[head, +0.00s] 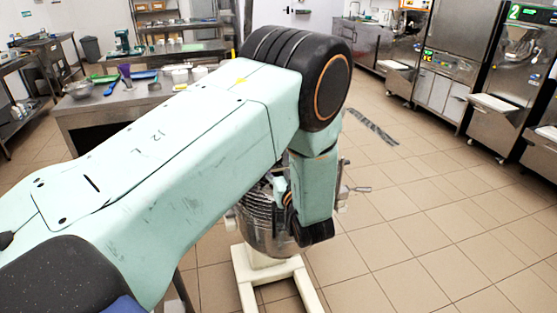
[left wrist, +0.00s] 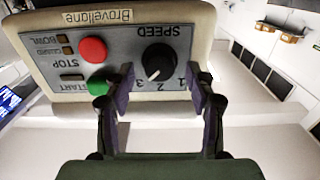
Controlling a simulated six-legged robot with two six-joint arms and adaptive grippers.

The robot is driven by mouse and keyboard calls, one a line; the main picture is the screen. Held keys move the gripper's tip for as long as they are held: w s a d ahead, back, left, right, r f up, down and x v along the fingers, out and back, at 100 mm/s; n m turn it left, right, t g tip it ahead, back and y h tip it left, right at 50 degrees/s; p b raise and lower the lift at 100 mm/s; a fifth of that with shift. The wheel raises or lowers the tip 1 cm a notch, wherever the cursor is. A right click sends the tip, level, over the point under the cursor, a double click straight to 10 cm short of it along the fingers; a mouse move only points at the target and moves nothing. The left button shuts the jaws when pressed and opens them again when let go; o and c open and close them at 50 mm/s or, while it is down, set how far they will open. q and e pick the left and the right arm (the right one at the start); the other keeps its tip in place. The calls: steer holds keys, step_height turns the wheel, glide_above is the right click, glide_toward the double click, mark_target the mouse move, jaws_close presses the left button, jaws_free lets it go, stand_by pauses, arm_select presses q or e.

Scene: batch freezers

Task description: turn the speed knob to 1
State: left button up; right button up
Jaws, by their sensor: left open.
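The speed knob (left wrist: 160,62) is a round black dial on a grey control panel (left wrist: 125,40), which appears upside down in the left wrist view. The figures 1, 2 and 3 are printed beside it, with 1 rightmost in the picture. A pale mark on the knob's lower left edge seems nearer the 3 side. My left gripper (left wrist: 162,78) is open, with one fingertip on each side of the knob. I cannot tell whether they touch it. In the head view my arm hides the knob and fingers. My right gripper is not in view.
A red button (left wrist: 93,49) and a green button (left wrist: 98,86) sit beside the knob, close to one finger. The mixer's wire-guarded bowl (head: 258,222) stands below my arm. A worktable (head: 100,104) with dishes is behind.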

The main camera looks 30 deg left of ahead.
arm_select(q)
steer(key=shift+w+r, duration=0.1)
steer(key=shift+w, duration=0.05)
steer(key=shift+w+a+f, duration=0.2)
steer(key=shift+a+f, duration=0.15)
steer(key=shift+a, duration=0.3)
steer(key=shift+c, duration=1)
steer(key=shift+s+d+r, duration=0.1)
steer(key=shift+d+r, duration=0.2)
steer(key=shift+d, duration=0.25)
steer(key=c, duration=0.5)
steer(key=shift+s+a, duration=0.1)
steer(key=shift+a, duration=0.1)
steer(key=c, duration=0.4)
